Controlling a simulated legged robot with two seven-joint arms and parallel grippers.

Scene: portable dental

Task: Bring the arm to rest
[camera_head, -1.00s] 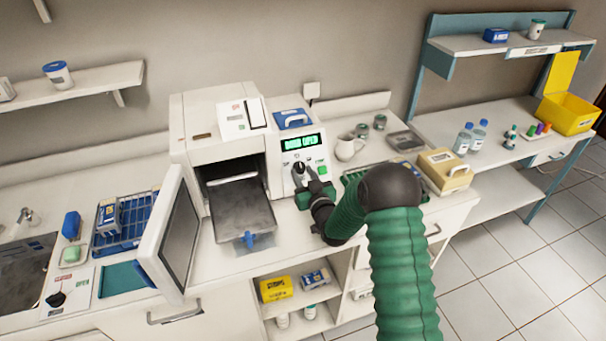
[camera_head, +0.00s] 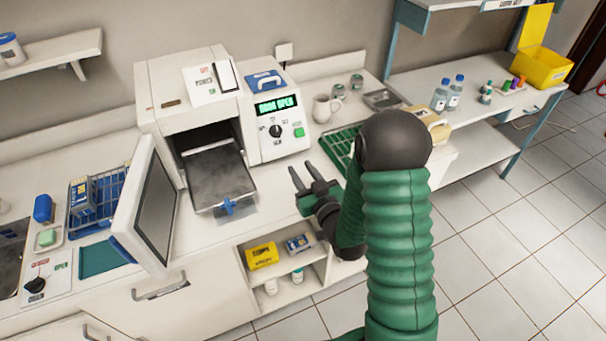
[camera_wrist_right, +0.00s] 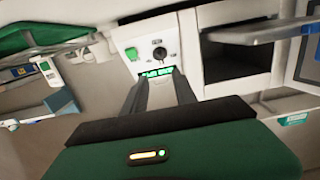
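My right arm (camera_head: 395,235) has a green ribbed sleeve and a dark joint, and comes in from the bottom of the head view. My right gripper (camera_head: 307,179) is over the front part of the counter, with its two dark fingers apart and nothing between them. It also shows in the right wrist view (camera_wrist_right: 160,80), its fingers pointing toward the machine's control panel (camera_wrist_right: 150,50). The gripper is clear of the black knob (camera_head: 275,130) on the white machine (camera_head: 190,90). The display (camera_head: 276,105) is lit green and appears to read "DOOR OPEN". My left gripper is out of view.
The machine's door (camera_head: 152,205) stands open to the left, and a metal tray (camera_head: 217,178) sticks out of the chamber. A green rack (camera_head: 340,147) and a mug (camera_head: 325,107) stand to the right. Open shelves (camera_head: 290,262) are below the counter. The floor at right is clear.

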